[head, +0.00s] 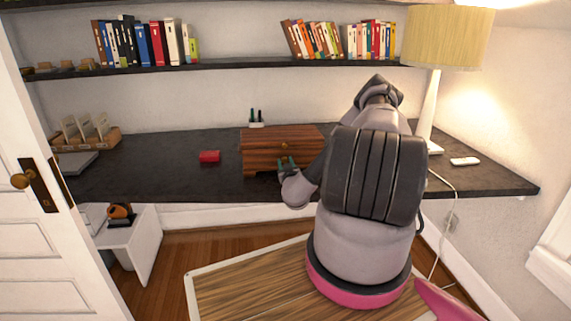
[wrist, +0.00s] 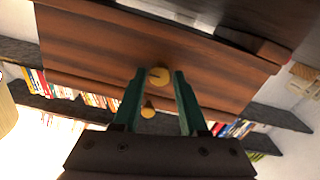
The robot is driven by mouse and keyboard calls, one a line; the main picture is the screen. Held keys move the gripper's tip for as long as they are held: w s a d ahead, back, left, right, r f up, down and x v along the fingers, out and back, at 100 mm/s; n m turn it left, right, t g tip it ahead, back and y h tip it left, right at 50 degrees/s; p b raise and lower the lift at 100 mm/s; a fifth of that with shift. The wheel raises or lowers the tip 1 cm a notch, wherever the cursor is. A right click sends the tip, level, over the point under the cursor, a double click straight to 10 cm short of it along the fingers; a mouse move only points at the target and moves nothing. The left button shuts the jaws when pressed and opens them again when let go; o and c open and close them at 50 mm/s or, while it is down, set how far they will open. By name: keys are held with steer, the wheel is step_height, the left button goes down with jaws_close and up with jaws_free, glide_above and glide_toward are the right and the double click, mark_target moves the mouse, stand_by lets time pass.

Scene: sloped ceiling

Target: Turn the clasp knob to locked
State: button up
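A brown wooden box (head: 270,142) stands on the dark desk. In the wrist view its wooden front (wrist: 100,50) fills the upper part, turned over in the picture. A round brass clasp knob (wrist: 159,76) with a thin dark line across it sits on that front. My gripper (wrist: 160,74) has its two green fingers apart, one on each side of the knob. Whether they touch it I cannot tell. A smaller brass piece (wrist: 148,113) shows between the fingers, nearer my palm. In the head view my gripper (head: 287,162) is at the box's front; the knob is not clear there.
A lamp (head: 445,40) and a white device (head: 465,161) stand to the right. Shelves of books are above. A white door (head: 45,240) is at left.

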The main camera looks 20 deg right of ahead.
jaws_close()
steer(key=shift+n, duration=0.4)
steer(key=n, duration=1.1)
steer(key=shift+a+n, duration=0.1)
steer(key=shift+n, duration=0.3)
steer(key=n, duration=0.5)
steer(key=shift+f, duration=0.1)
steer(key=shift+n, duration=0.3)
steer(key=o, duration=0.5)
jaws_free()
